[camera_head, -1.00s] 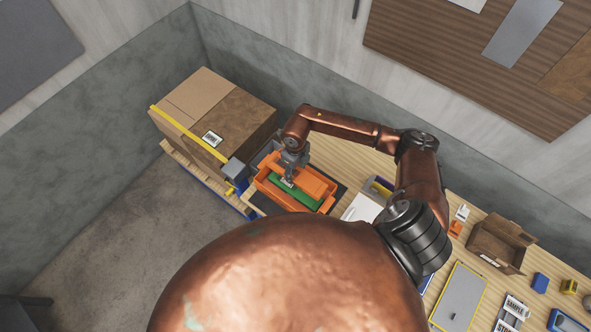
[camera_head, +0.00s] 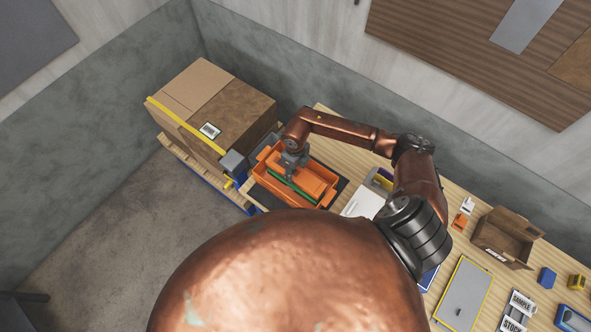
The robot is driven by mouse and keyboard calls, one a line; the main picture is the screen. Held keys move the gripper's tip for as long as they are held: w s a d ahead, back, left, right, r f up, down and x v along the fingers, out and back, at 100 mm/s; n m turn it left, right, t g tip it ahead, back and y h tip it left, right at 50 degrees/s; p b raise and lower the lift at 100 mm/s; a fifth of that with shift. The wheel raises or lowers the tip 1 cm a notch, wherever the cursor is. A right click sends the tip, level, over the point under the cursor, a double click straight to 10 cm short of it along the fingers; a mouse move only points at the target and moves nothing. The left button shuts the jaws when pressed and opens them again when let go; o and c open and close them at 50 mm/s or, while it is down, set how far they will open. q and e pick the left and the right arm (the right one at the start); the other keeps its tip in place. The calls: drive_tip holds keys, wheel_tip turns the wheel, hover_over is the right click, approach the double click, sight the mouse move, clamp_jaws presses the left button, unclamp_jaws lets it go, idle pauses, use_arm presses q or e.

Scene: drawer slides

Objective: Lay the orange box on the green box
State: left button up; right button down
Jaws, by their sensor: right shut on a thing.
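My right gripper (camera_head: 291,172) points down over an orange tray (camera_head: 260,178) and is shut on the orange box (camera_head: 314,182). The orange box lies over most of the green box (camera_head: 291,191), which shows only as a narrow strip along the orange box's near side inside the tray. I cannot tell whether the two boxes touch. The gripper's fingertips are partly hidden by the wrist. My left gripper is not in view.
The tray sits on a dark mat (camera_head: 342,186) on the wooden table. A large cardboard box (camera_head: 235,108) stands at the left. An open cardboard box (camera_head: 505,238) and several small items lie at the right.

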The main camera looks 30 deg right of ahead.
sight(295, 173)
drive_tip(key=shift+f, duration=0.15)
drive_tip(key=c, duration=0.9)
unclamp_jaws()
drive_tip(key=shift+o, duration=0.2)
drive_tip(key=shift+r+p, duration=1.45)
drive_tip(key=shift+r, duration=1.05)
wheel_tip(295, 173, up, 8)
drive_tip(key=p, duration=0.4)
